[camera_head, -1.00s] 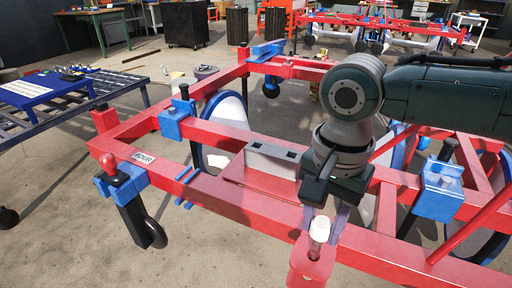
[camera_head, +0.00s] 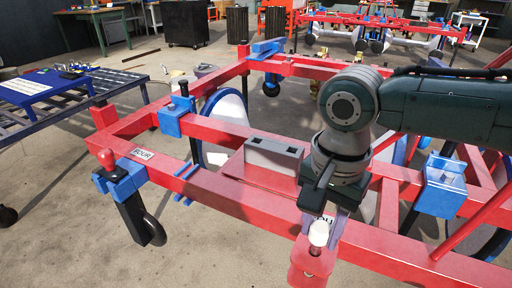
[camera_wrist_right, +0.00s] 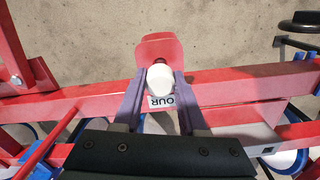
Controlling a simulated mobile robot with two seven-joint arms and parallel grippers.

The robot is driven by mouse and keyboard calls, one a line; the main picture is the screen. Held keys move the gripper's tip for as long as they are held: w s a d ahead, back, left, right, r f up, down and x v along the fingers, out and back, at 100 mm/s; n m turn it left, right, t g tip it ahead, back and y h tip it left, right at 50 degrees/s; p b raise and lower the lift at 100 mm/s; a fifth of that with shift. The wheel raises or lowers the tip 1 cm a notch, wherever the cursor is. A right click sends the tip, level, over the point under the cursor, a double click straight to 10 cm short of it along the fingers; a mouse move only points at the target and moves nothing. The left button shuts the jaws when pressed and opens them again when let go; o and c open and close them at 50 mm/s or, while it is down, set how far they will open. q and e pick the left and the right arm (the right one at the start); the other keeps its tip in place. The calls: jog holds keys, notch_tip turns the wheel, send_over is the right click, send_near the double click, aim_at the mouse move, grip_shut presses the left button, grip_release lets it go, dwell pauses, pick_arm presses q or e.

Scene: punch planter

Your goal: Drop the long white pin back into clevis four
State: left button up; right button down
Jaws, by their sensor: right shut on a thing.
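The white pin's rounded head (camera_head: 319,232) shows at the tips of my right gripper (camera_head: 327,222), which is shut on it. In the right wrist view the pin's white head (camera_wrist_right: 160,77) sits between the two purple fingers of the right gripper (camera_wrist_right: 159,88). The pin's shaft is hidden below the head. The red clevis (camera_head: 312,262) sticks out from the front red beam, directly under and beside the pin. In the wrist view the clevis (camera_wrist_right: 162,46) lies just beyond the head. A label ending in "OUR" (camera_wrist_right: 162,101) is on the beam. My left gripper is not in view.
The red planter frame (camera_head: 240,199) spans the view. A grey block with two square holes (camera_head: 273,156) stands behind the front beam.

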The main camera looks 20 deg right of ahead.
jog(key=shift+f+b, duration=0.9)
jog(key=shift+f, duration=0.75)
jog(key=shift+r+p, duration=1.55)
jog(key=shift+p, duration=0.95)
jog(key=shift+f+b, duration=0.95)
jog(key=shift+f, duration=0.65)
jog(key=shift+r, duration=0.15)
